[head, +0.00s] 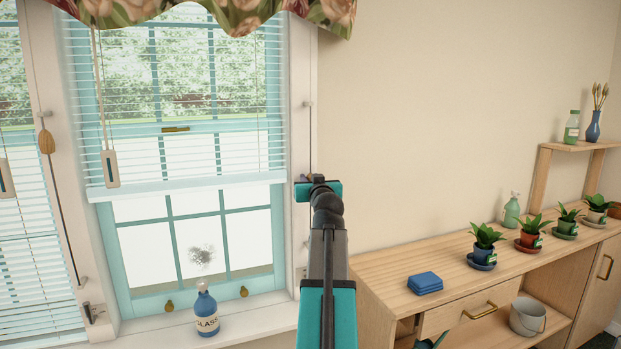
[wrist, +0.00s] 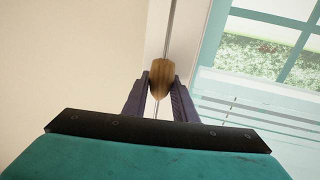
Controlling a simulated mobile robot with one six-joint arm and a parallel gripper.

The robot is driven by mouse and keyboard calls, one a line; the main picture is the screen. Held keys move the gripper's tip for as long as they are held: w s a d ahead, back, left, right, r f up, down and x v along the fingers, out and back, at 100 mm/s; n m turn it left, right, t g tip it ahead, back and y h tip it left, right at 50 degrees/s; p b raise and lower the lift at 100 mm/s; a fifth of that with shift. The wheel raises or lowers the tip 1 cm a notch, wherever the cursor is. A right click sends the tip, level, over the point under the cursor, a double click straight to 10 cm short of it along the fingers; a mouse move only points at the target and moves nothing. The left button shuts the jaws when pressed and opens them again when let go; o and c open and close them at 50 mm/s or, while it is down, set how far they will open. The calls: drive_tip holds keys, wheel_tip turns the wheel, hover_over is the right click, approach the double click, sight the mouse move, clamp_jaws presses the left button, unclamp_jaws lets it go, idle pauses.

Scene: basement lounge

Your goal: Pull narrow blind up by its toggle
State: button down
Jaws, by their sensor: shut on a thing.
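A white slatted blind (head: 175,165) hangs partway down the middle window, its bottom rail above the lower panes. A cord runs down the white frame at the window's right side. My gripper (head: 318,184) is at that cord, to the right of the blind. In the wrist view my gripper (wrist: 161,88) is shut on a wooden toggle (wrist: 161,72), with one finger on each side. The cord shows above and below the toggle. In the head view my arm mostly hides this toggle.
Another wooden toggle (head: 46,141) hangs on a cord left of the window, near a second blind (head: 40,255). A blue glass-cleaner bottle (head: 207,311) stands on the sill. A wooden cabinet (head: 400,272) with potted plants and blue cloths (head: 425,283) stands at the right.

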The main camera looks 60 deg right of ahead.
wheel_tip(320, 180, down, 18)
drive_tip(key=b, duration=1.3)
drive_tip(key=shift+f, duration=0.15)
drive_tip(key=c, duration=1.4)
unclamp_jaws()
drive_tip(key=shift+s+a, duration=0.1)
drive_tip(key=shift+s+a+r, duration=0.15)
drive_tip(key=shift+r, duration=0.05)
drive_tip(key=b+v, duration=0.7)
drive_tip(key=v, duration=0.6)
drive_tip(key=shift+f+b, duration=0.15)
drive_tip(key=shift+b, duration=0.2)
